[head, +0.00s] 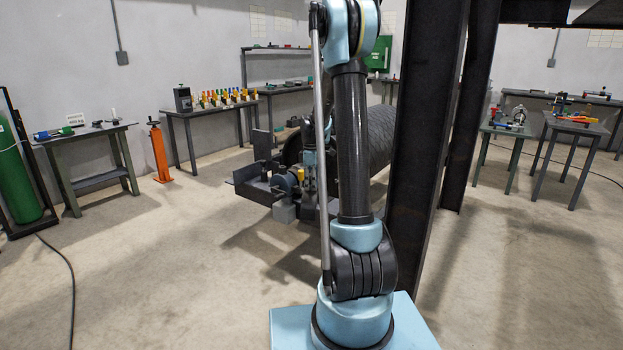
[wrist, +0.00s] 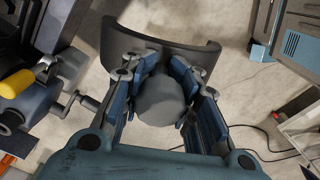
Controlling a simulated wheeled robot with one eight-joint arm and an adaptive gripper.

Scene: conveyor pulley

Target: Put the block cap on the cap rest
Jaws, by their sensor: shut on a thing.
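My gripper (wrist: 158,70) shows in the wrist view, with blue-padded fingers on both sides of a grey rounded piece, which I take to be the block cap (wrist: 162,106). The fingers are shut on it. A dark curved plate (wrist: 190,52) lies just beyond the fingertips; I cannot tell whether it belongs to the cap or is apart from it. In the head view my own arm hides much of the middle, and I cannot make out the gripper or cap clearly. I cannot identify the cap rest in either view.
The pulley drum (head: 382,140) and its dark frame stand behind my arm. A dark steel column (head: 425,150) rises close on the right. An orange stand (head: 160,152) and a tool table (head: 88,132) are at left. In the wrist view, a yellow cylinder (wrist: 16,83) sits at left. Left foreground floor is mostly clear.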

